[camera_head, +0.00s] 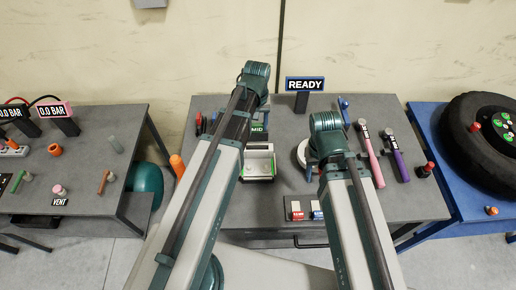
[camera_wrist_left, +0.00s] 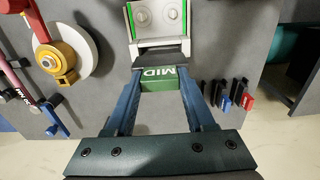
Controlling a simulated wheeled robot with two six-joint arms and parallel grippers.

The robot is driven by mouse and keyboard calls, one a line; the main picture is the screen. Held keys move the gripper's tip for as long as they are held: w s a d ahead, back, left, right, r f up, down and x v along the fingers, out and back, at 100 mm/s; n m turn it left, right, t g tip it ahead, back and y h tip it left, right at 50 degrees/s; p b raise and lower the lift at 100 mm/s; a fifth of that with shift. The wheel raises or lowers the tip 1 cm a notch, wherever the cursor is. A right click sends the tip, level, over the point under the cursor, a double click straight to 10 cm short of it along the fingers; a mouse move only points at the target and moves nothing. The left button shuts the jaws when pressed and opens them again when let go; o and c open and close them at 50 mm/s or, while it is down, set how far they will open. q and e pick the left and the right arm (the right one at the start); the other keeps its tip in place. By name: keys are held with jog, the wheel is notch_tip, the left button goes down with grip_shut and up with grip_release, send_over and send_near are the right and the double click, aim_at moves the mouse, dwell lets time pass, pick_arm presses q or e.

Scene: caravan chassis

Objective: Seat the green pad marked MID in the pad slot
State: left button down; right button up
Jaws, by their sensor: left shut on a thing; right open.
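The green pad marked MID (camera_wrist_left: 163,78) is held between the blue fingers of my left gripper (camera_wrist_left: 164,85), with its label facing the wrist camera. In the head view the pad (camera_head: 258,129) shows just behind the grey-white fixture (camera_head: 258,163) that has green strips. In the left wrist view this fixture (camera_wrist_left: 158,22) lies just beyond the pad. The pad appears outside it; whether they touch I cannot tell. The slot's inside is partly hidden. My right gripper (camera_head: 309,170) is open, mostly hidden under its wrist, beside a white disc.
The white disc with a yellow hub (camera_wrist_left: 63,57) stands beside the fixture. A pink tool (camera_head: 371,158) and a purple tool (camera_head: 397,155) lie at the right. Red and blue clips (camera_wrist_left: 232,95) stand near the table edge. A READY sign (camera_head: 305,85) stands at the back.

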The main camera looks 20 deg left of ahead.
aim_at(257, 140)
pick_arm(q)
jog(key=shift+f+b, duration=4.7)
jog(key=shift+f, duration=0.2)
jog(key=shift+f, duration=0.15)
jog(key=shift+c, duration=1.3)
grip_release()
notch_tip(257, 140, up, 12)
jog(key=p, duration=1.2)
jog(key=shift+r, duration=0.25)
jog(key=s+d+m+y, duration=0.1)
jog(key=s+d+m, duration=0.6)
jog(key=s+d, duration=0.3)
jog(key=s, duration=0.4)
jog(key=shift+s+d, duration=0.15)
jog(key=shift+d, duration=0.1)
jog(key=shift+f, duration=0.1)
